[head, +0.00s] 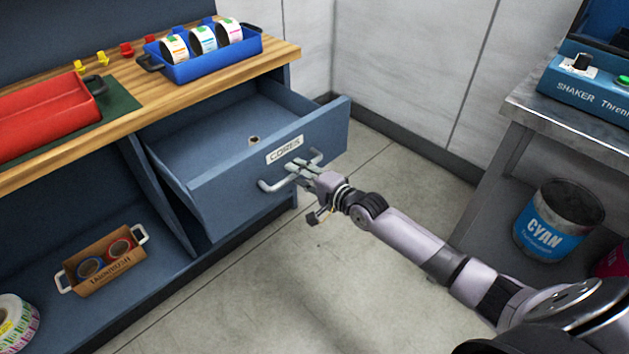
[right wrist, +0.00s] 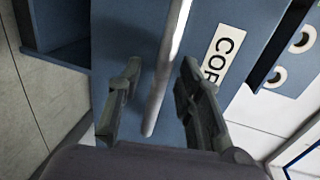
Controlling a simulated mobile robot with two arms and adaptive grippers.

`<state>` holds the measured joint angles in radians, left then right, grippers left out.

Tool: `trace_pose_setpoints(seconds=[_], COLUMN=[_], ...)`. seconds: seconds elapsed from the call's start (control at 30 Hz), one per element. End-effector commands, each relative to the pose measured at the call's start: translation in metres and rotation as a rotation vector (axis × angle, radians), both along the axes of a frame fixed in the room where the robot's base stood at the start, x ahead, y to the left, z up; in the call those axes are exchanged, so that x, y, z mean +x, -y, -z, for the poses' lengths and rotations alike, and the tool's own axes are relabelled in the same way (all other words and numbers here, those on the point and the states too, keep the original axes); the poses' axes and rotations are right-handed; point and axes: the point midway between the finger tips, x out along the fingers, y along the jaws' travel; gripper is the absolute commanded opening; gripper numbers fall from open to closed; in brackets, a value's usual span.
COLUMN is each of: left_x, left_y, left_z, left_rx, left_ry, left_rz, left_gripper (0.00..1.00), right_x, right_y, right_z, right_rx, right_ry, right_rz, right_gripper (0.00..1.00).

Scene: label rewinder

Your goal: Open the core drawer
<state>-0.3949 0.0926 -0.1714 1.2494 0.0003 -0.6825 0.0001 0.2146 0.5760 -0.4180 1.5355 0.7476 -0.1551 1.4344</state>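The core drawer (head: 235,185) is blue, carries a "CORES" label (head: 284,149) and stands well out from the cabinet, its inside showing. A small light piece with a dark hole (head: 254,140) lies inside. A grey bar handle (head: 270,186) runs across the drawer front. My right gripper (head: 302,171) is at the handle. In the right wrist view, the handle (right wrist: 165,75) passes between the two separated fingers of the right gripper (right wrist: 158,85), with a visible gap on each side. My left gripper is in neither view.
A blue tray with label rolls (head: 215,65) and a red bin (head: 45,120) sit on the wooden worktop. A box of tape rolls (head: 104,262) is on the lower shelf. At right, a metal bench (head: 560,130) stands over a CYAN bucket (head: 556,222). The floor before the drawer is clear.

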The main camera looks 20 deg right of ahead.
Motion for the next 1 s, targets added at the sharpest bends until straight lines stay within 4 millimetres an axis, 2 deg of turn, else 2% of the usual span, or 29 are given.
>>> trace_pose_setpoints(seconds=[0.3, 0.5, 0.7, 1.0], left_x=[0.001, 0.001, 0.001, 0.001], left_y=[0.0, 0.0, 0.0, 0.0], left_z=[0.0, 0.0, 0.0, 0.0], left_rx=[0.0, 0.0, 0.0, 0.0], left_ry=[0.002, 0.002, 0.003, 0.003], left_rz=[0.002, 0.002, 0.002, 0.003], left_gripper=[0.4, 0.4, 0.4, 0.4], right_x=[-0.061, -0.089, -0.1, -0.1], right_y=[0.022, 0.033, 0.037, 0.037], right_z=[-0.012, -0.019, -0.022, -0.023], right_rx=[-0.003, -0.002, -0.003, -0.002], right_ry=[-0.003, -0.001, 0.001, 0.002], right_rz=[0.0, 0.001, 0.0, 0.001], right_gripper=[0.33, 0.33, 0.33, 0.33])
